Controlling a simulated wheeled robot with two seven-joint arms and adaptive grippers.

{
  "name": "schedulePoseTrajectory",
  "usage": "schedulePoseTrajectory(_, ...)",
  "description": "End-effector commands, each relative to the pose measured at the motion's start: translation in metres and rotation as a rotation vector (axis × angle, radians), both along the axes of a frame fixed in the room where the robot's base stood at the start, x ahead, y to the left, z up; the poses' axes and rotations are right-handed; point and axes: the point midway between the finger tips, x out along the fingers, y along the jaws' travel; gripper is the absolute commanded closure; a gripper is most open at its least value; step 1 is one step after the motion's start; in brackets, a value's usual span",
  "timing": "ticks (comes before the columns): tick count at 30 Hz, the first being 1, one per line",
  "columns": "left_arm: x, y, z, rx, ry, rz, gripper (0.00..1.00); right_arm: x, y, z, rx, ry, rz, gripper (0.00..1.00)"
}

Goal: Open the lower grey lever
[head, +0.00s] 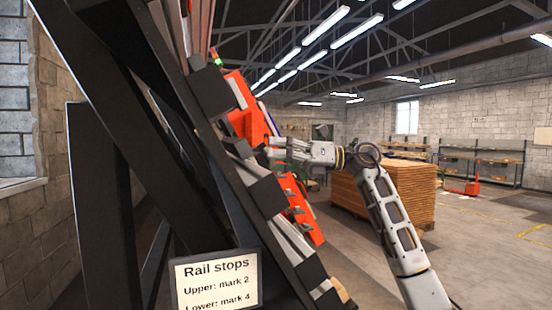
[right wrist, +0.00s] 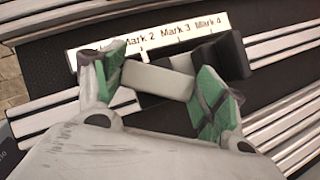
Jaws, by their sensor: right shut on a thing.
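My right gripper (head: 275,148) reaches in from the right in the head view, its fingertips beside the slanted dark rail frame (head: 228,165). In the right wrist view my right gripper (right wrist: 160,76) has its green-padded fingers on both ends of a light grey lever (right wrist: 152,82) and is shut on it. A black stop block (right wrist: 222,58) sits just behind the lever's right end. A white strip (right wrist: 178,34) with Mark 2, Mark 3 and Mark 4 lies beyond, and the block is near Mark 4. Whether this is the lower lever cannot be told. My left gripper is not in view.
A sign (head: 216,278) reads "Rail stops", upper mark 2, lower mark 4. Orange parts (head: 247,105) sit along the frame close to my right gripper. A stack of wooden boards (head: 410,190) stands behind my right arm.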

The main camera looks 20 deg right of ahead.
Motion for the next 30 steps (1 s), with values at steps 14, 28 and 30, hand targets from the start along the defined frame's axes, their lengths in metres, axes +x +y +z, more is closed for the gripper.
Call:
schedulePoseTrajectory(14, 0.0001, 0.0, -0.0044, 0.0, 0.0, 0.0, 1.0, 0.0014, 0.0, -0.0011, 0.006, -0.16, 0.086, 0.53)
schedulePoseTrajectory(28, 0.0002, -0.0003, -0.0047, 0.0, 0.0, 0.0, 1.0, 0.0011, 0.0001, -0.0009, 0.007, -0.202, 0.106, 0.52)
schedulePoseTrajectory(30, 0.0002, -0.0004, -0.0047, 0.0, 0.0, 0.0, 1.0, 0.0011, 0.0001, -0.0009, 0.007, -0.202, 0.106, 0.23)
